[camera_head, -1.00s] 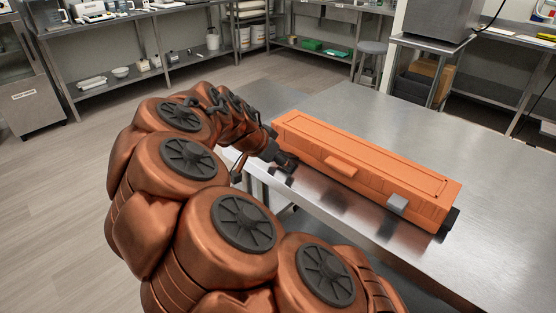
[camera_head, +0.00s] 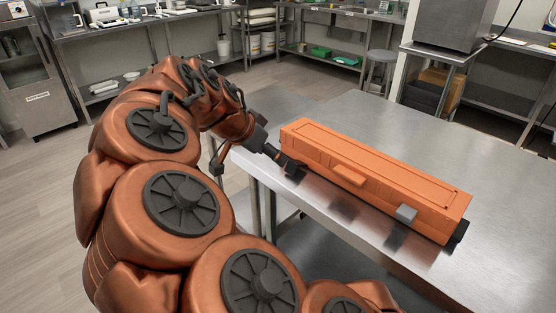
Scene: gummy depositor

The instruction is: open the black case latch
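A long orange case (camera_head: 385,165) lies shut on the steel table, its long front side facing the near edge. No black case is in view. An orange handle (camera_head: 350,174) sits mid-front, and a light grey latch (camera_head: 406,214) is on the front near the right end. A black part (camera_head: 458,232) shows at the right end. My gripper (camera_head: 291,168) is dark and small, at the case's front left corner, close to its front face. I cannot tell whether it touches. It hides that part of the front, and its fingers are too small to read.
The steel table (camera_head: 330,115) is clear behind the case and has a narrow clear strip in front. A stool (camera_head: 380,65) and shelving stand at the back. A steel stand with a machine is at the back right.

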